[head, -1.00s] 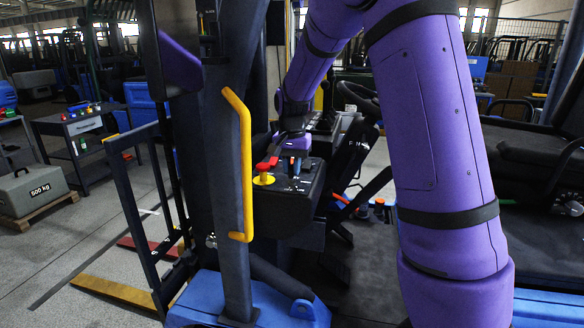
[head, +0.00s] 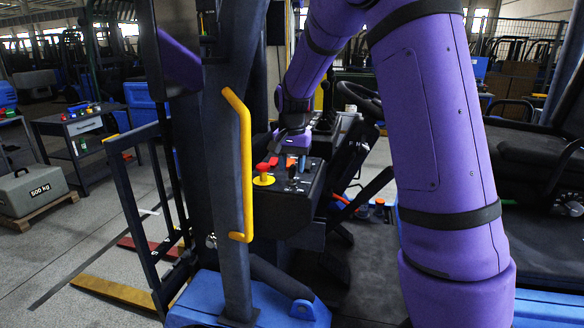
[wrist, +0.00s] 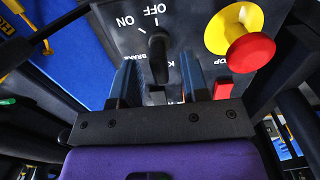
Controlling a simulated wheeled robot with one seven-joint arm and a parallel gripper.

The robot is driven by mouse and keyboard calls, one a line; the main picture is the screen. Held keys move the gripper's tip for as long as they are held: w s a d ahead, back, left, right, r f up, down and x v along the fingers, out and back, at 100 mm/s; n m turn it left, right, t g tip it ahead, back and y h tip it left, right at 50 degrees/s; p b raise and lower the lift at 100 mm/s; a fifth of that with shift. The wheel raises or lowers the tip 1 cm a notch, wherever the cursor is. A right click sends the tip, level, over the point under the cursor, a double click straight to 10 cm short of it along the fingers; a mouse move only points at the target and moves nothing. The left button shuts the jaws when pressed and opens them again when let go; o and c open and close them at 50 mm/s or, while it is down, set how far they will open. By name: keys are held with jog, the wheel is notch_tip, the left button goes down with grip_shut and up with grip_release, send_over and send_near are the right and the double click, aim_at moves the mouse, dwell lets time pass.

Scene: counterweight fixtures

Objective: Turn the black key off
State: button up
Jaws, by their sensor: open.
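The black key (wrist: 158,52) stands on the dark control panel (wrist: 199,47) in the wrist view, below the printed words ON and OFF. I cannot tell for sure which mark it points to. My gripper (wrist: 161,77) is open, with one blue finger on each side of the key's line. The key shows between and just beyond the fingers; no contact is clear. In the head view my gripper (head: 291,162) is low over the panel (head: 306,188), and the key is too small to make out surely.
A red and yellow stop button (wrist: 243,40) stands right of the key, close to the right finger; it also shows in the head view (head: 264,174). A red switch (wrist: 223,88) lies below it. A yellow handrail (head: 243,165) on a dark post stands left of the panel.

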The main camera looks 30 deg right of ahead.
aim_at(292, 167)
notch_tip(292, 167, up, 10)
dwell(0.4)
dwell(0.3)
jog(key=s+a+r+n+t, duration=0.1)
jog(key=s+a+r+n, duration=0.15)
jog(key=s, duration=0.55)
jog(key=s+a+r+n+t, duration=0.2)
jog(key=s+r, duration=0.2)
jog(key=s, duration=0.4)
jog(key=s+a+f+n+t, duration=0.1)
jog(key=s+a+f+n, duration=0.1)
jog(key=s, duration=0.6)
jog(key=s+a+f+n+t, duration=0.1)
jog(key=s+a+n, duration=0.1)
jog(key=s, duration=0.6)
jog(key=shift+s+f, duration=0.15)
jog(key=shift+f, duration=0.2)
